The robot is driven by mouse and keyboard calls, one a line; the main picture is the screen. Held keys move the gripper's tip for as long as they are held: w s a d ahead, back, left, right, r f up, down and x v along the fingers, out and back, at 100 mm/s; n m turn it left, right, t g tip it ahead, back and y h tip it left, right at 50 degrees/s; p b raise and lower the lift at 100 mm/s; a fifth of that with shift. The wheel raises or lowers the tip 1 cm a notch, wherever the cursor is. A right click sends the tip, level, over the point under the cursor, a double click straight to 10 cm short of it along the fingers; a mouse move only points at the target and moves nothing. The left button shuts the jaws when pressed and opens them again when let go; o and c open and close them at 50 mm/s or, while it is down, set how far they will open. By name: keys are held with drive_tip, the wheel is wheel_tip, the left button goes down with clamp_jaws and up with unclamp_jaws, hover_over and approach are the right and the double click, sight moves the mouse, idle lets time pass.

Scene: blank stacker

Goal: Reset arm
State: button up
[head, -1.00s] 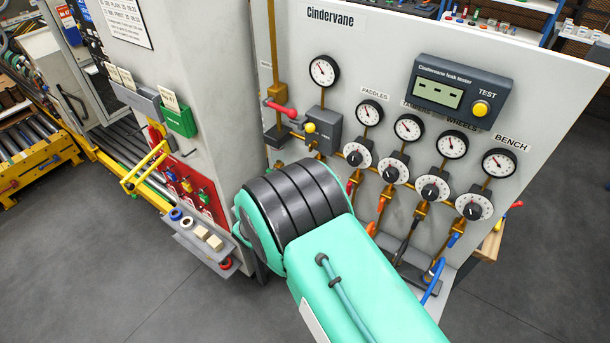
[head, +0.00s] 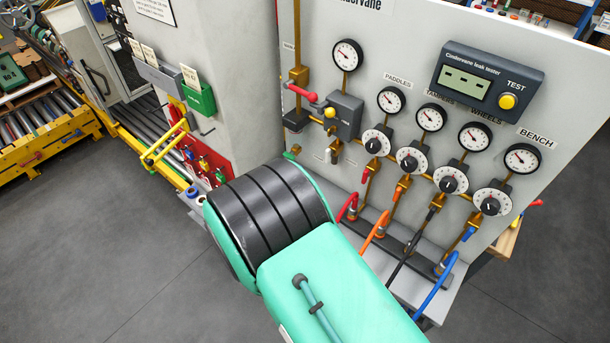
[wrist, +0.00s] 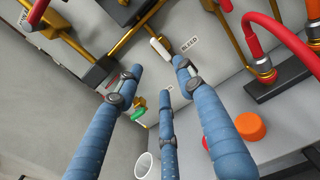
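My teal arm (head: 330,280) with its black ribbed joint (head: 268,212) fills the lower middle of the head view, in front of the grey test panel (head: 400,50). The head view does not show my gripper. In the wrist view my gripper (wrist: 160,76) has three blue fingers pointing away from the camera. Their tips are apart and nothing shows between them, so it is open and empty. Beyond the tips are a small white part (wrist: 160,46), a label reading BLEED (wrist: 189,45) and brass pipework (wrist: 78,48). Whether any finger touches these I cannot tell.
The panel carries several gauges (head: 431,117), dials (head: 451,179), a leak tester (head: 487,79) and a red lever (head: 303,93). Coloured hoses (head: 437,285) hang low near my arm. In the wrist view a red hose (wrist: 262,28) and an orange cap (wrist: 250,126) are on the right. Open floor (head: 130,260) lies at left.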

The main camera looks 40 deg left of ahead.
idle(0.7)
